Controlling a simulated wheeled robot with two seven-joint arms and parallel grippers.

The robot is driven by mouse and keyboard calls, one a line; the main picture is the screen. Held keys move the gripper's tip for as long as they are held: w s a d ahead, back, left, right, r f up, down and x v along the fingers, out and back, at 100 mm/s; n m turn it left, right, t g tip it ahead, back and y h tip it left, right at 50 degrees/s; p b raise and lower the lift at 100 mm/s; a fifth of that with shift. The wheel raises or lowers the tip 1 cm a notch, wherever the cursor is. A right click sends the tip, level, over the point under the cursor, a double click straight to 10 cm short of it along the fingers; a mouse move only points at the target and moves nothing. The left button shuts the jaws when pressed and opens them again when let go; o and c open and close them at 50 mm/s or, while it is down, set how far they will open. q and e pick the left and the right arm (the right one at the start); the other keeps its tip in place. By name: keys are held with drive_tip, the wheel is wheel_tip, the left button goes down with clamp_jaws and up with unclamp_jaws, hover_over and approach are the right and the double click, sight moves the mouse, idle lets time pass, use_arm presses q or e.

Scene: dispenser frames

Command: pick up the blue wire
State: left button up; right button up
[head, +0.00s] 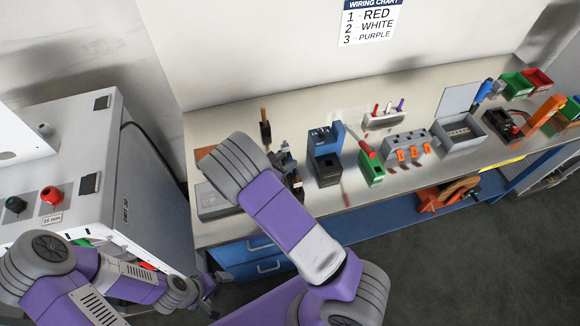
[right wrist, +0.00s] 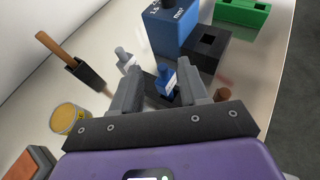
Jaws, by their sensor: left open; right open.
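My right gripper (right wrist: 160,68) is open, its two grey fingers on either side of a small blue piece (right wrist: 166,88) with a pale label, low between them. I cannot tell whether this piece is the blue wire or whether the fingers touch it. No plain blue wire strand shows. In the head view my right gripper (head: 284,163) is over the left part of the bench, partly hidden by my wrist. My left gripper (head: 207,290) is low by the grey cabinet, open and small in view.
A blue dispenser block (head: 324,140) stands just right of the right gripper. A rack (head: 384,119) holds red, white and purple pieces. A green block (head: 371,170), a grey unit with orange tabs (head: 406,143) and an open grey box (head: 463,142) stand further right on the bench (head: 425,82).

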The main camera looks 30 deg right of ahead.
sight(290, 160)
drive_tip(key=x, duration=0.5)
drive_tip(key=shift+s+d+f, duration=0.1)
drive_tip(key=shift+d+f, duration=0.05)
drive_tip(key=shift+f, duration=0.15)
clamp_jaws()
